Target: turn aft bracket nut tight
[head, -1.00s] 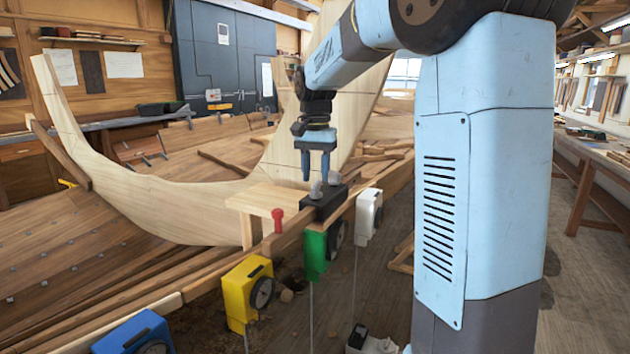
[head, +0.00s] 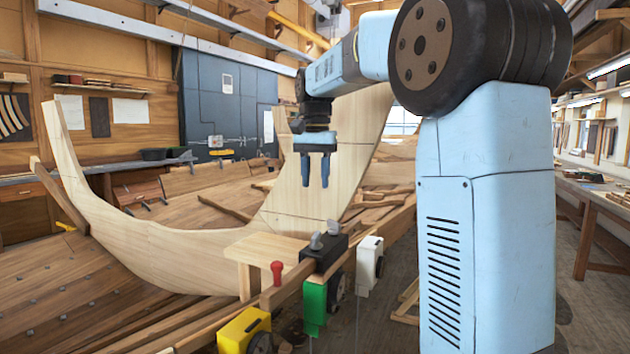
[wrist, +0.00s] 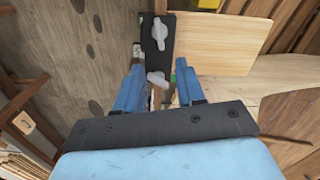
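A black bracket (head: 322,262) sits on the wooden rail and carries two grey wing nuts. In the head view one nut (head: 316,241) is nearer and the other nut (head: 333,227) is farther; I cannot tell from the picture which is aft. My gripper (head: 315,184) points down above the bracket, open and empty, clear of both nuts. In the wrist view the bracket (wrist: 154,56) shows past the fingertips. One wing nut (wrist: 157,78) appears between my fingers (wrist: 159,66), the other (wrist: 159,33) farther up the picture.
A pale wooden board (head: 265,248) lies beside the bracket, with a red knob (head: 277,270) near it. Green (head: 315,302), white (head: 369,262) and yellow (head: 240,330) boxes with dials hang along the rail. The tall curved timber (head: 345,150) stands behind my gripper.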

